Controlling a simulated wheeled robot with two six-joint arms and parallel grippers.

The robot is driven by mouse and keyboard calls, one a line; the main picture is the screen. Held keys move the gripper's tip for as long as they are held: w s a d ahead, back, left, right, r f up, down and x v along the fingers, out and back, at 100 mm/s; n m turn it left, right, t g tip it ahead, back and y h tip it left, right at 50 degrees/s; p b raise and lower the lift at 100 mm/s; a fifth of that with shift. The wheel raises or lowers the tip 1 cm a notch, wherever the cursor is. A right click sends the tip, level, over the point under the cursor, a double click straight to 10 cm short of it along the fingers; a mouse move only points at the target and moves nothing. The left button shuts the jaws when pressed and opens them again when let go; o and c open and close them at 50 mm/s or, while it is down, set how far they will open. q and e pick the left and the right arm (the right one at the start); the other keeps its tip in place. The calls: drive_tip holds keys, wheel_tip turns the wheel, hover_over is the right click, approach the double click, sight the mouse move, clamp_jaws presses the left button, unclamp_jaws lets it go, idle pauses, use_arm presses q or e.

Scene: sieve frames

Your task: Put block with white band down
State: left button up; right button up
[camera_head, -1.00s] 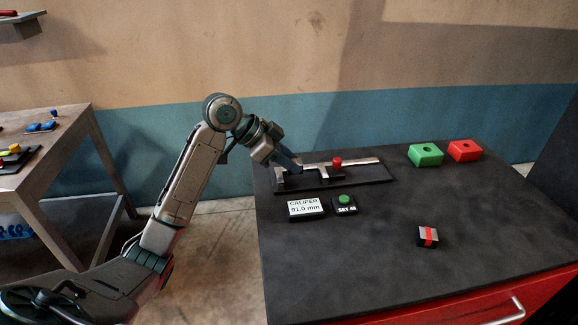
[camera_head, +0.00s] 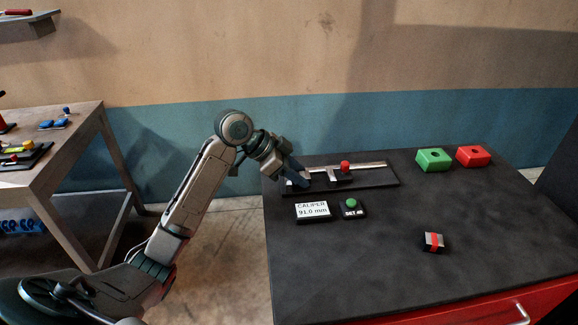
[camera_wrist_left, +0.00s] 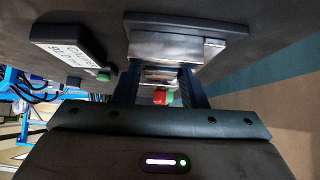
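My left gripper (camera_head: 302,181) reaches down over the left end of the caliper (camera_head: 372,167), beside its jaws. In the left wrist view the two dark fingers (camera_wrist_left: 160,82) stand apart, with grey metallic surfaces showing between them. I cannot tell whether these belong to a held block or to the caliper. No white band can be made out. The caliper's red knob (camera_head: 345,167) also shows beyond the fingers in the wrist view (camera_wrist_left: 160,97). A dark block with a red band (camera_head: 433,242) lies at the right on the dark table (camera_head: 350,265). My right gripper is not in view.
The caliper display (camera_head: 312,211) reads 91.0 mm; a green button (camera_head: 351,202) stands beside it. A green holed block (camera_head: 433,160) and a red one (camera_head: 474,156) stand at the back right. The table's front middle is clear. A wooden table (camera_head: 62,150) stands at the left.

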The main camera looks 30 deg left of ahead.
use_arm(q)
drive_tip(key=b+v, duration=0.3)
drive_tip(key=v, duration=0.9)
drive_tip(key=shift+c, duration=0.5)
